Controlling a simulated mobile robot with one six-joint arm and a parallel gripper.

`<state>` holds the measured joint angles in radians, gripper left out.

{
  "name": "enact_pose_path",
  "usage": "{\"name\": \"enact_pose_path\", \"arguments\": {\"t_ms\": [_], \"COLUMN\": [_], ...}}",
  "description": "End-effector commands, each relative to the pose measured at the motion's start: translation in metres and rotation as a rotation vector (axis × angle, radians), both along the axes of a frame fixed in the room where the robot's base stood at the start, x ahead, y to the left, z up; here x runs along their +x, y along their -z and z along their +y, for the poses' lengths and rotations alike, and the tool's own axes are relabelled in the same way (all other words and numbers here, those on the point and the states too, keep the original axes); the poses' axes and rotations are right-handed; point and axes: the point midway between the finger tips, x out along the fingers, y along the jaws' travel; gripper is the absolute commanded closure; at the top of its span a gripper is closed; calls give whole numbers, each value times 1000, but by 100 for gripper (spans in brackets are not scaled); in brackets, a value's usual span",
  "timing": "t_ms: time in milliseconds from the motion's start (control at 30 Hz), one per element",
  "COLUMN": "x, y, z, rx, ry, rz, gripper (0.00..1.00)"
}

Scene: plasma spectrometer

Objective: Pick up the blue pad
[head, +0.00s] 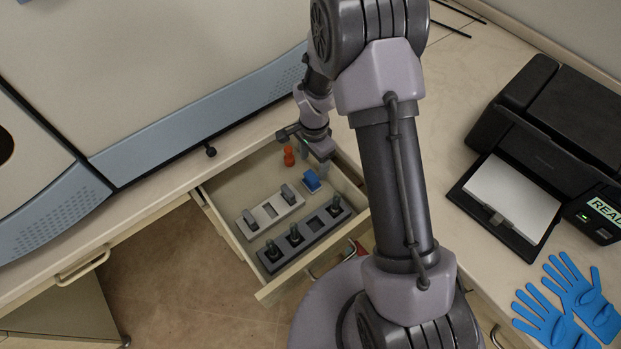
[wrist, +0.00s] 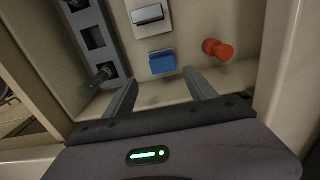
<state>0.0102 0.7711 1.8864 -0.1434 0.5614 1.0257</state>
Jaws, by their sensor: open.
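The blue pad (head: 312,181) lies in the open drawer, near its back end in the head view. In the wrist view the blue pad (wrist: 162,62) is ahead of my gripper, roughly in line with the gap between the fingers. My gripper (wrist: 162,88) is open and empty, its two grey fingers apart and not touching the pad. In the head view my gripper (head: 310,143) is over the back part of the drawer, partly hidden by my arm.
The drawer (head: 232,228) also holds an orange-red piece (wrist: 217,49), a light holder (head: 254,224) and a dark rack (head: 318,232) with black pieces. Drawer walls stand close around. A printer (head: 560,120) and blue gloves (head: 560,310) are on the right counter.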

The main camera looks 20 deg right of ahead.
Motion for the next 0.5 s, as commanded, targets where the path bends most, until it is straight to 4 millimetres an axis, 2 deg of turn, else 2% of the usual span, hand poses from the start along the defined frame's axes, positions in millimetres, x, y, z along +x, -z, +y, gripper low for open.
{"name": "enact_pose_path", "arguments": {"t_ms": [33, 100, 267, 500], "x": [-1, 0, 0, 4], "y": [16, 28, 41, 85], "z": [0, 0, 1, 5], "rx": [0, 0, 0, 0], "ry": [0, 0, 0, -1], "rz": [2, 1, 0, 2], "gripper": [35, 35, 35, 35]}}
